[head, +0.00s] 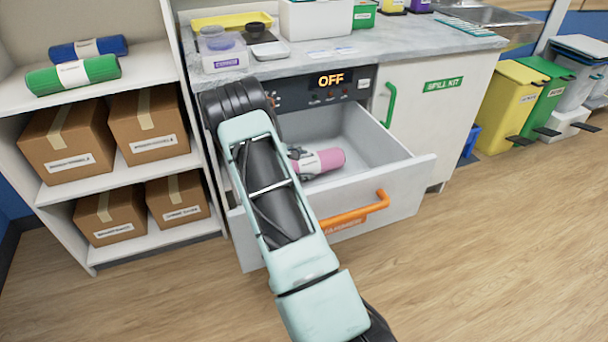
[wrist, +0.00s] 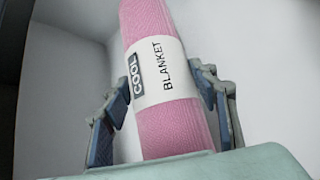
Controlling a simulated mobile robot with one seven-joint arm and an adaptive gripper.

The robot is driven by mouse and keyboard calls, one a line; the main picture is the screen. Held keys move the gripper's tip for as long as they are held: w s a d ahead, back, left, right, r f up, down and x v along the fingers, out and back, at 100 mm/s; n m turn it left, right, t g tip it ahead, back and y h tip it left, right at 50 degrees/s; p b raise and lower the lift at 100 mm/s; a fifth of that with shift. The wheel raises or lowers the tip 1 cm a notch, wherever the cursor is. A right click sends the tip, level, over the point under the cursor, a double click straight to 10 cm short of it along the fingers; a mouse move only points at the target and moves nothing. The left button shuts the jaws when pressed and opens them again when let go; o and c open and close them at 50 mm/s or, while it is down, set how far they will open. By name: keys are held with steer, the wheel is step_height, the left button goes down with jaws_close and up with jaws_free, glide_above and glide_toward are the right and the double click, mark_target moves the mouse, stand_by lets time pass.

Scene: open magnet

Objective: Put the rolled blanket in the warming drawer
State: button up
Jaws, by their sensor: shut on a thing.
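The pink rolled blanket (head: 327,160) lies within the open warming drawer (head: 400,170), in the head view. In the wrist view the blanket (wrist: 156,30) has a white band reading "COOL" and "BLANKET". My gripper (wrist: 165,105) is shut around the blanket's banded middle, one finger on each side. In the head view my arm hides most of the gripper and the drawer's left part. Whether the blanket touches the drawer floor cannot be told. The drawer has an orange handle (head: 355,211) on its front, and the panel above it (head: 325,82) reads "OFF".
A shelf (head: 155,171) at left holds blue (head: 88,48) and green (head: 74,75) rolls above several cardboard boxes. The counter (head: 400,45) above the drawer carries containers. A "SPILL KIT" cabinet (head: 440,115) stands right of the drawer. Bins (head: 510,105) stand farther right. The floor at right is clear.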

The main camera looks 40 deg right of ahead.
steer(key=shift+f+b, duration=0.35)
steer(key=shift+f, duration=1.1)
steer(key=shift+f, duration=0.25)
steer(key=o, duration=1.6)
steer(key=shift+r, duration=0.1)
steer(key=shift+r, duration=0.2)
steer(key=p+v, duration=0.1)
steer(key=v, duration=0.6)
steer(key=shift+a+p, duration=0.25)
steer(key=shift+p, duration=0.15)
